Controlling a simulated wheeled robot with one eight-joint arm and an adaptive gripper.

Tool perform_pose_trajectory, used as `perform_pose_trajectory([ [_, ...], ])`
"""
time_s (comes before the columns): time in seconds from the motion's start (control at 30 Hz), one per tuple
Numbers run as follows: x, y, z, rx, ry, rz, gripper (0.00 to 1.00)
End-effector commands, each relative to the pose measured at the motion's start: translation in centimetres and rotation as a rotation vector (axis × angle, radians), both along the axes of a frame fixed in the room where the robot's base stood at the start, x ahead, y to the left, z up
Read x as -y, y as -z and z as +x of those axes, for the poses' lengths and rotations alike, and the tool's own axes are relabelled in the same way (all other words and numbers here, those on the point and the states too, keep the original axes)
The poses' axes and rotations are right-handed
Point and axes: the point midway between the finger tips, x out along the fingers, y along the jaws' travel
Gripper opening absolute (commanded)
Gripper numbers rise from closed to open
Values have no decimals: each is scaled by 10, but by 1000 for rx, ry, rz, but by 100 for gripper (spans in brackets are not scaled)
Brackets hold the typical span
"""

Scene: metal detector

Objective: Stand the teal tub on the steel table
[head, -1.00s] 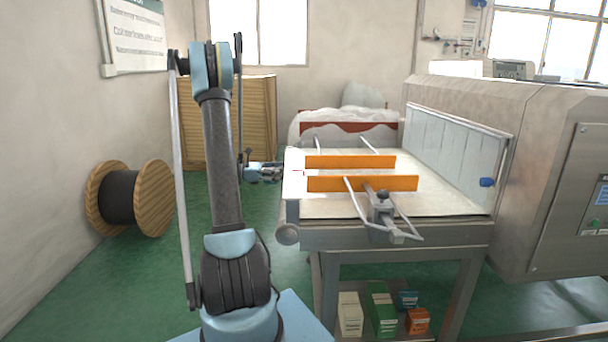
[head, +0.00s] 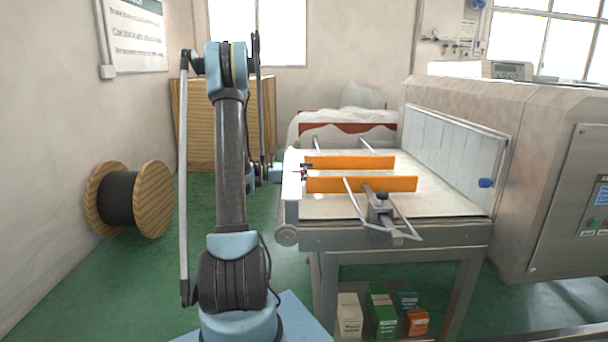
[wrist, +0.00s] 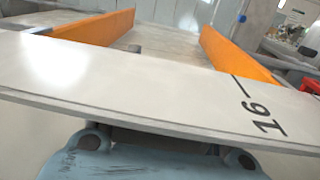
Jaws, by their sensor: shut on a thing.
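I cannot make out a teal tub for certain; a small teal item (head: 407,299) stands on the low shelf. The steel-framed table (head: 430,236) has a pale top and two orange rails. My gripper (head: 306,172) is at the table's left end, level with the rails. In the wrist view, a white plate (wrist: 130,82) marked 16 crosses just in front of my light blue gripper body and hides the fingers. My gripper is shut, seemingly on this white plate, though the contact is hidden.
The orange rails (head: 360,184) and a steel bracket (head: 381,205) stand on the table. A large steel machine (head: 545,150) closes its right side. Cartons (head: 381,310) sit on the shelf below.

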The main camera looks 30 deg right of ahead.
Motion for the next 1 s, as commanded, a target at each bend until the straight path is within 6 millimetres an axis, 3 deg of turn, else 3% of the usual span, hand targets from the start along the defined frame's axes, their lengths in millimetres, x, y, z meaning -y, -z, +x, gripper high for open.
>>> perform_pose_trajectory([
  [0.23, 0, 4, 1, 0, 0, 0, 14],
  [0.27, 0, 5, 1, 0, 0, 0, 43],
  [0.4, 0, 4, 1, 0, 0, 0, 75],
  [0.43, 0, 4, 0, 0, 0, 0, 78],
  [0.8, -1, 4, 0, 0, 0, 0, 78],
  [1.0, -15, 4, 9, 0, -2, 0, 78],
])
